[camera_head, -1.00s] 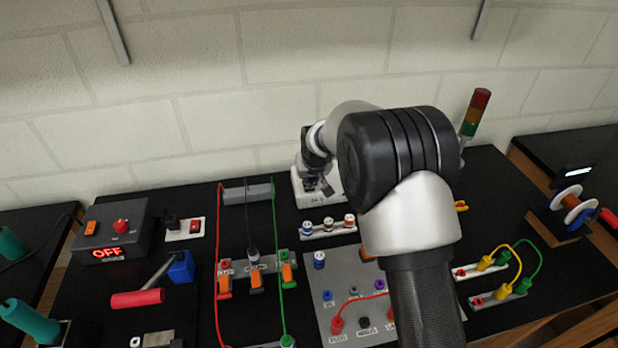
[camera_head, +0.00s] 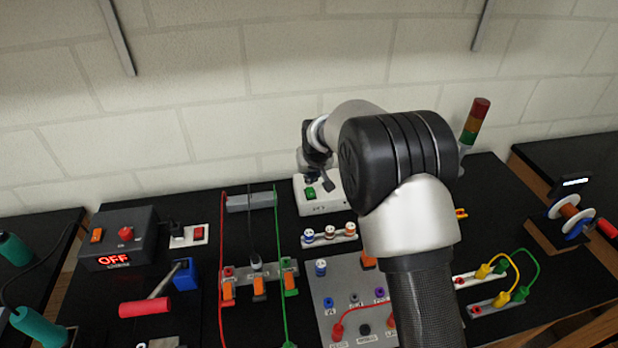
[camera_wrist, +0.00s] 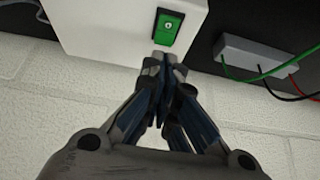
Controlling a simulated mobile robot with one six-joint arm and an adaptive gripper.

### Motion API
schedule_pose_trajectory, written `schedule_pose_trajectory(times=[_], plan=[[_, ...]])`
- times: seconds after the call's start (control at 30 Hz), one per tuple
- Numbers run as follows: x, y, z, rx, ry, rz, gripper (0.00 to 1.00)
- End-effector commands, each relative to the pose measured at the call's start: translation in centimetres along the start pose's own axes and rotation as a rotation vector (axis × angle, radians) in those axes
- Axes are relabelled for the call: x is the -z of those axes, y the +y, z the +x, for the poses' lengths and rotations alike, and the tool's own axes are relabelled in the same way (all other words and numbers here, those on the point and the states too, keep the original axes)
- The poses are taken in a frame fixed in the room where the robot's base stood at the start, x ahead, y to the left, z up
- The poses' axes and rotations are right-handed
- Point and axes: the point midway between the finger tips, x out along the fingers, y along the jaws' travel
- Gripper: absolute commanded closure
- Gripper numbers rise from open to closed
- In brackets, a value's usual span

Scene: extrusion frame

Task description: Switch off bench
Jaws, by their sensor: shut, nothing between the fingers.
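A white box (camera_head: 322,206) with a green switch (camera_head: 310,192) stands at the back of the black bench, near the wall. In the wrist view the green switch (camera_wrist: 166,27) sits in a black surround on the white box (camera_wrist: 110,25) and has a small pale mark. I cannot tell which side of it is pressed in. My gripper (camera_wrist: 166,62) is shut and empty, its tips just beside the switch's edge in the picture. Whether they touch the box is unclear.
A dark box (camera_head: 118,238) at left shows red "OFF". Cables rise to a grey block (camera_head: 250,202) left of the white box. Three sockets (camera_head: 330,235) lie in front of it. A stack light (camera_head: 475,120) stands right of my arm. The wall is close behind.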

Motion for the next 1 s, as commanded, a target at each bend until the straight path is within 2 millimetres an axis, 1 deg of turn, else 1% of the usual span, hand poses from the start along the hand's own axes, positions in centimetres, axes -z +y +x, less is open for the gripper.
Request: schedule_pose_trajectory(times=[0.03,0.1,0.2,0.3,0.43,0.6,1.0], plan=[[0.7,0.1,-1.8,0.000,0.003,0.001,1.00],[-0.1,0.1,-3.2,0.000,0.002,0.001,1.00],[-0.8,0.1,-5.4,0.000,0.002,0.000,1.00],[-1.4,0.1,-7.3,0.000,0.002,0.000,1.00],[-2.0,0.0,-9.1,0.000,0.002,0.000,1.00],[-2.4,0.0,-10.2,0.000,0.001,0.000,1.00],[-2.5,0.0,-10.2,0.000,0.000,0.001,1.00]])
